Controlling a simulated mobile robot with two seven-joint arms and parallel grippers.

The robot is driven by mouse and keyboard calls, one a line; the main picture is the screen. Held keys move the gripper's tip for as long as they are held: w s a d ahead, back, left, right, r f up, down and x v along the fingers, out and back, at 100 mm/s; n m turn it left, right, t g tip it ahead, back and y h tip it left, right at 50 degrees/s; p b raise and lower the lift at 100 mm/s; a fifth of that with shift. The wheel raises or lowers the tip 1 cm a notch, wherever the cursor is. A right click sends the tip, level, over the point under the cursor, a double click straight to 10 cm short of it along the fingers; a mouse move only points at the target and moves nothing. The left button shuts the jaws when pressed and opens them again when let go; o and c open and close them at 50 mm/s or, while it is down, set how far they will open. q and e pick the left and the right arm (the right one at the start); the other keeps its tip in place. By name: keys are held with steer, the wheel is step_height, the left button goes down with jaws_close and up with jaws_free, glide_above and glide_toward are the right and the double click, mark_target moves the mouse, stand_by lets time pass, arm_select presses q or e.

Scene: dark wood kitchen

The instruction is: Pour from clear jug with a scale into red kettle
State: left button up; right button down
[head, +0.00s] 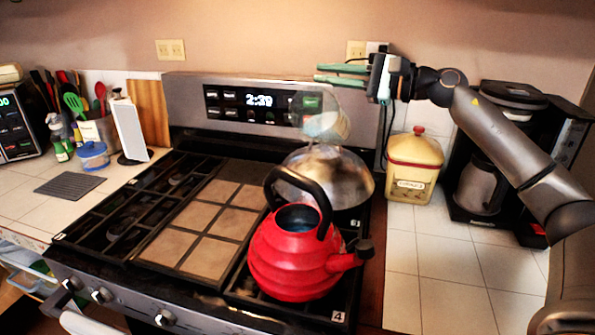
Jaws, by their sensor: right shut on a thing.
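The red kettle (292,262) stands on the front right of the stove. Its black handle arches over an opening at the top, and its spout points right. The clear jug (324,122) hangs in the air above the back right of the stove, behind and above the kettle. It is see-through and hard to make out against the stove panel; its scale cannot be read and its exact tilt is unclear. My right gripper (322,74) reaches in from the right, shut on the jug, with its green fingers pointing left. My left gripper is out of view.
A shiny steel domed pot (345,178) stands right behind the kettle. A yellow canister (413,168) and a black coffee maker (510,150) stand on the right counter. The tiled counter in front of them is clear. Utensils and a blue-lidded tub (93,155) are at left.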

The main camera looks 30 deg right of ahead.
mark_target(336, 95)
steer(key=shift+s+a+r+n, duration=0.3)
steer(key=shift+a+r+n, duration=0.1)
steer(key=shift+r+n, duration=0.15)
steer(key=d+f+m, duration=0.1)
steer(key=w+d+f+m, duration=0.1)
steer(key=f+m, duration=0.1)
steer(key=w+d+f+m+b, duration=0.1)
steer(key=f+m, duration=0.1)
steer(key=shift+d, duration=0.25)
steer(key=shift+w+d, duration=0.1)
steer(key=shift+w, duration=0.1)
steer(key=shift+d+f+m, duration=0.1)
steer(key=shift+f+m, duration=0.1)
steer(key=shift+m, duration=0.05)
steer(key=shift+w+d+f+m, duration=0.35)
steer(key=shift+d+f+m, duration=0.05)
steer(key=shift+d+f, duration=0.15)
steer(key=w+d+f+m+p, duration=0.2)
steer(key=w+d+f+m, duration=0.1)
steer(key=f+m, duration=0.3)
steer(key=shift+d+p, duration=0.35)
steer(key=shift+d, duration=0.4)
